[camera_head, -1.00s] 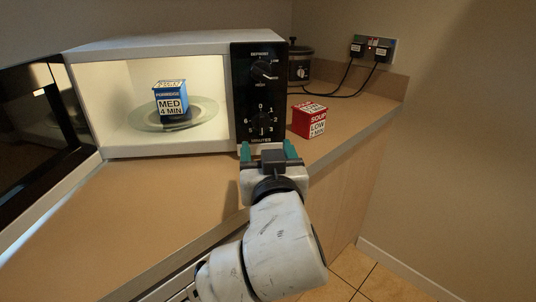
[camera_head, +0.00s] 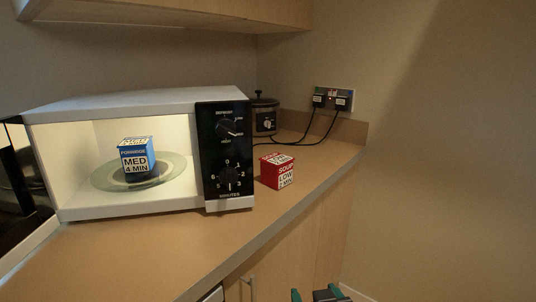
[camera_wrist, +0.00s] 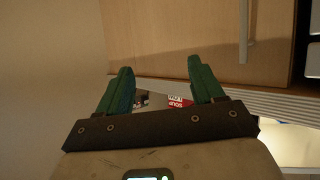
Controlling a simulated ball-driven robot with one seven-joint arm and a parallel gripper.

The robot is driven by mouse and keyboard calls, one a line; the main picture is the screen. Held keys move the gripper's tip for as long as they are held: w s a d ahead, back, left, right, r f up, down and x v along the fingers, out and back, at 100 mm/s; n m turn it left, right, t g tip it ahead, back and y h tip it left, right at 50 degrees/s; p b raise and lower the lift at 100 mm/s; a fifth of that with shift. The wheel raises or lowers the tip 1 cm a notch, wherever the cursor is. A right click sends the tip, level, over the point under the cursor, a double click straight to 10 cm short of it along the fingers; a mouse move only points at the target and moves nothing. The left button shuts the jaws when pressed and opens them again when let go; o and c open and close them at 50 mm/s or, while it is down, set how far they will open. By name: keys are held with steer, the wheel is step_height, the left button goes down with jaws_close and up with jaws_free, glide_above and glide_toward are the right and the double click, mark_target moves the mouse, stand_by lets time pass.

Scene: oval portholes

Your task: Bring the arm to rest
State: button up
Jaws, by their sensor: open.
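My gripper (camera_head: 318,294) shows at the bottom edge of the head view, low in front of the counter, with only its green fingertips and dark palm in sight. In the wrist view my gripper (camera_wrist: 160,85) has its two green fingers wide apart with nothing held between them. The rest of my arm is out of the head view.
The microwave (camera_head: 130,101) stands open and lit, with a blue porridge box (camera_head: 136,157) on its glass plate (camera_head: 105,178). A red soup box (camera_head: 277,171) sits on the counter (camera_head: 150,245). A slow cooker (camera_head: 264,118) and wall socket (camera_head: 334,99) are behind.

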steer(key=s+d+f+m+g+h, duration=0.15)
steer(key=s+d+f+g, duration=0.45)
steer(key=s+d+f, duration=0.8)
steer(key=s+d+f+g, duration=0.2)
steer(key=s+f+g, duration=0.15)
steer(key=s, duration=0.45)
steer(key=s+d+f+g, duration=0.25)
steer(key=s+f, duration=0.25)
steer(key=s, duration=0.4)
step_height(320, 180, up, 14)
steer(key=s+p, duration=0.1)
steer(key=p, duration=1.3)
steer(key=shift+d+y, duration=0.15)
steer(key=shift+y, duration=0.2)
steer(key=shift+s+m, duration=0.1)
steer(key=shift+m, duration=0.15)
